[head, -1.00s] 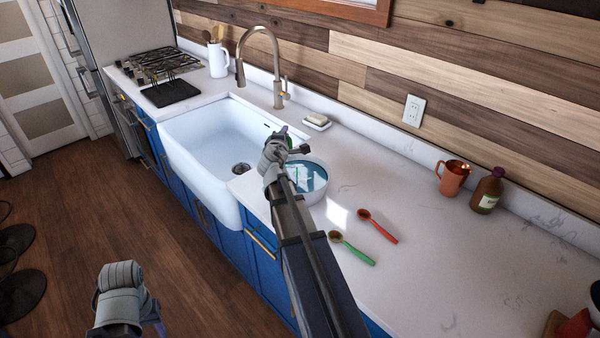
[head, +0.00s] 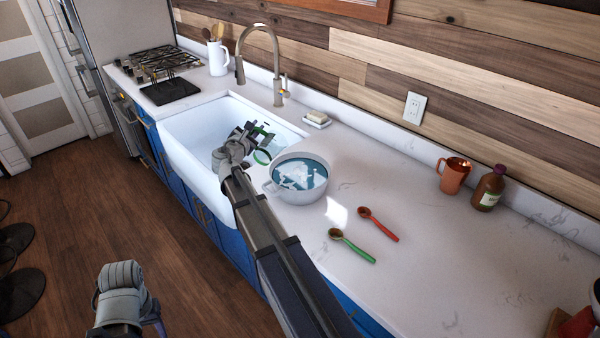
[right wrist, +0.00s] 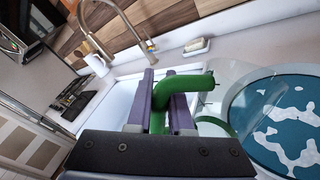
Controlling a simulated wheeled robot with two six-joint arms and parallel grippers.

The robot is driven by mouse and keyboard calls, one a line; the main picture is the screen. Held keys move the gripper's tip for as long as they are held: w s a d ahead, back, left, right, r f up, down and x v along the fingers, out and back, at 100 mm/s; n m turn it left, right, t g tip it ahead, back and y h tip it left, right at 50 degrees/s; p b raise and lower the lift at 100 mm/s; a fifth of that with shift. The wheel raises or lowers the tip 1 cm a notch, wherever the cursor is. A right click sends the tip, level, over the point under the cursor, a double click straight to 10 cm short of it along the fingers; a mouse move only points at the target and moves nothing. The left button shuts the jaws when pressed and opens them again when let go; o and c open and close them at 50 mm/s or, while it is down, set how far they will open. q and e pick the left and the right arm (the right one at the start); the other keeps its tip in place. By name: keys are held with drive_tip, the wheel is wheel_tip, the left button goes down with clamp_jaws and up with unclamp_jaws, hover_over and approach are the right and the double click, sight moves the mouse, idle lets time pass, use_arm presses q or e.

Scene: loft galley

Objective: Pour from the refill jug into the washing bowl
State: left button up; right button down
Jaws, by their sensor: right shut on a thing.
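The washing bowl (head: 270,187) is white, holds blue water with white foam patches, and stands on the counter beside the sink. It also shows at the right of the right wrist view (right wrist: 263,155). My right gripper (head: 250,138) is shut on the green handle of a clear jug (right wrist: 208,82), seemingly the refill jug. In the head view the gripper is over the sink's right part, left of the bowl, and hides most of the jug. The jug's contents and exact tilt are unclear. My left gripper (head: 140,318) is low at the left, over the floor; its fingers are mostly hidden.
The white sink (head: 190,135) and tap (head: 260,40) lie left of the bowl. A soap dish (head: 317,122) stands behind it. A copper mug (head: 453,177) and brown bottle (head: 488,190) stand further right.

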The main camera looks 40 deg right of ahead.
drive_tip(key=w+a+f+n+h+b, duration=0.1)
drive_tip(key=w+a+f+n+b, duration=0.3)
drive_tip(key=n+b, duration=0.2)
drive_tip(key=shift+w+a+f+n+h+b, duration=0.3)
drive_tip(key=shift+w+a+b, duration=0.05)
drive_tip(key=shift+w, duration=0.05)
